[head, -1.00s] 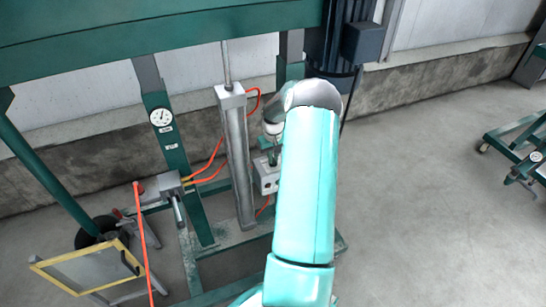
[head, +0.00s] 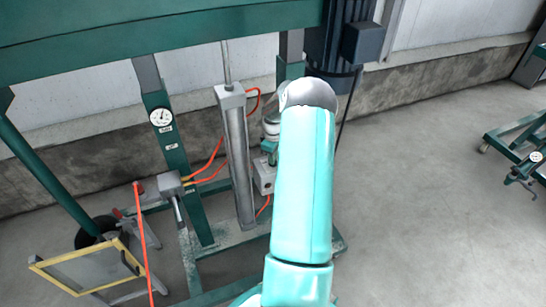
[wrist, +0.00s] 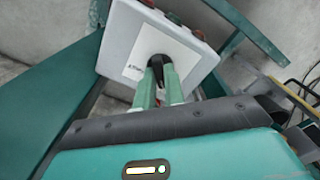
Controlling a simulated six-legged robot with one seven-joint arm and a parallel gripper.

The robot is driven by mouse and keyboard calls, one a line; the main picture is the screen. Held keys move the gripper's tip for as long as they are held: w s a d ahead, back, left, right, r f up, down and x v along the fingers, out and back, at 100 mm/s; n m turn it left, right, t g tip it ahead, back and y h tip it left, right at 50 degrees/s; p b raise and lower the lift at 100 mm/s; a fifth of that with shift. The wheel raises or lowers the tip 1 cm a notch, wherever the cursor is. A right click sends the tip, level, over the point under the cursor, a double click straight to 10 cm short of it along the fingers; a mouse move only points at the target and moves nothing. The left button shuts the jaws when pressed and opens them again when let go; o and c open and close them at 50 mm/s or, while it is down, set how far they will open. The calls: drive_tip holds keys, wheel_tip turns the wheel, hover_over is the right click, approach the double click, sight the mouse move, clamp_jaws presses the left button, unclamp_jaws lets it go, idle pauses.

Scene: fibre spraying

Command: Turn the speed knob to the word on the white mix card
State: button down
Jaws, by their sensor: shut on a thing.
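The speed knob (wrist: 156,62) is a black round knob on the white face plate of a pale grey control box (wrist: 118,38) in the wrist view. My gripper (wrist: 158,78) has its two green fingers closed on the knob. The fingers hide much of it, and its pointer is not readable. Small print (wrist: 133,70) on the plate left of the knob is too blurred to read. In the head view the same box (head: 263,176) shows partly behind my arm. I cannot make out the white mix card in either view.
A gauge (head: 161,117) with small white labels sits on a green post. A grey cylinder (head: 238,160) and orange hoses (head: 208,160) stand left of the box. A yellow-framed panel (head: 85,268) leans at lower left. Open floor (head: 430,190) lies to the right.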

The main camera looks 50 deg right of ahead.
drive_tip(key=shift+n, duration=0.7)
drive_tip(key=c, duration=1.5)
unclamp_jaws()
drive_tip(key=shift+r, duration=0.1)
wheel_tip(320, 180, up, 14)
drive_tip(key=shift+f, duration=0.15)
